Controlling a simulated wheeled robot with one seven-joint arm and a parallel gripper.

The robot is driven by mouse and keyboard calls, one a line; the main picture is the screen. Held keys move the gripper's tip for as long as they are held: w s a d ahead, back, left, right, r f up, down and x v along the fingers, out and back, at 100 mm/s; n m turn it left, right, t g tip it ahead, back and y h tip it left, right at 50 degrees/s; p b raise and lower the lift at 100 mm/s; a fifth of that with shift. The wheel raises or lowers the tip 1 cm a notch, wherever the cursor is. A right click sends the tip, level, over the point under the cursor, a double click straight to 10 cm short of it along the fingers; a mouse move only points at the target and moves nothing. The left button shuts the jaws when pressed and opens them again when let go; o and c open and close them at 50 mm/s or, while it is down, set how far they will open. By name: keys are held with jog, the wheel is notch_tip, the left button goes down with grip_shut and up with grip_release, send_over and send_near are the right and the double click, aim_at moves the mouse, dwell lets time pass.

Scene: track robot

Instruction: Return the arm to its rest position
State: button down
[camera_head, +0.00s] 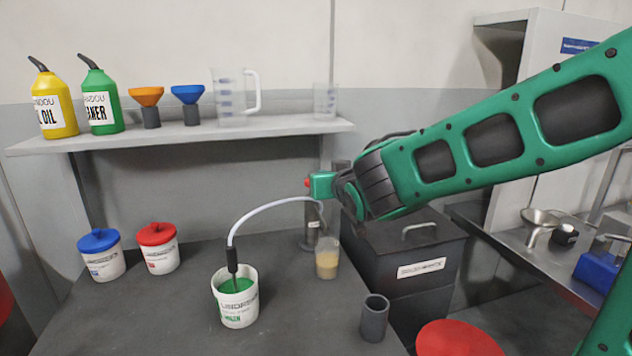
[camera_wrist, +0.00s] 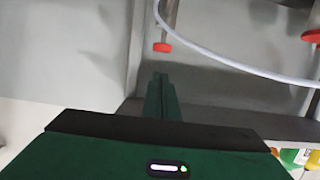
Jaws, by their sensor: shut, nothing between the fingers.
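My green arm (camera_head: 480,145) reaches in from the right in the head view, stretched out over the workbench. Its dark wrist joint (camera_head: 365,190) is above the bench, near the hose stand. My gripper (camera_wrist: 162,80) shows in the wrist view with its green fingers together and nothing between them. A red knob (camera_wrist: 163,47) on a rod lies just beyond the fingertips in that view, with no clear contact. In the head view, a small green block (camera_head: 321,185) beside the wrist has a red tip. I cannot tell there how much of it is my gripper.
A white hose (camera_head: 270,206) arcs into the white bucket (camera_head: 238,312) of green liquid. A beaker (camera_head: 327,258), a dark box (camera_head: 405,250) and a grey cup (camera_head: 374,318) stand below the arm. A shelf (camera_head: 190,135) with bottles, funnels and jugs is behind.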

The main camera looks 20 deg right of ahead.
jog(key=s+d+f+m+g+h, duration=0.2)
jog(key=s+d+f+g, duration=0.3)
jog(key=s+d, duration=0.4)
jog(key=s+d+f+m+g+h, duration=0.1)
jog(key=s+d+f+m+g, duration=0.15)
jog(key=s+d+f, duration=0.65)
jog(key=s+f+m+g+y, duration=0.2)
jog(key=s+g, duration=0.6)
jog(key=s, duration=1.3)
jog(key=shift+s+d+f+y, duration=0.2)
jog(key=shift+s+d+y, duration=0.2)
jog(key=shift+y, duration=0.2)
jog(key=shift+w, duration=0.1)
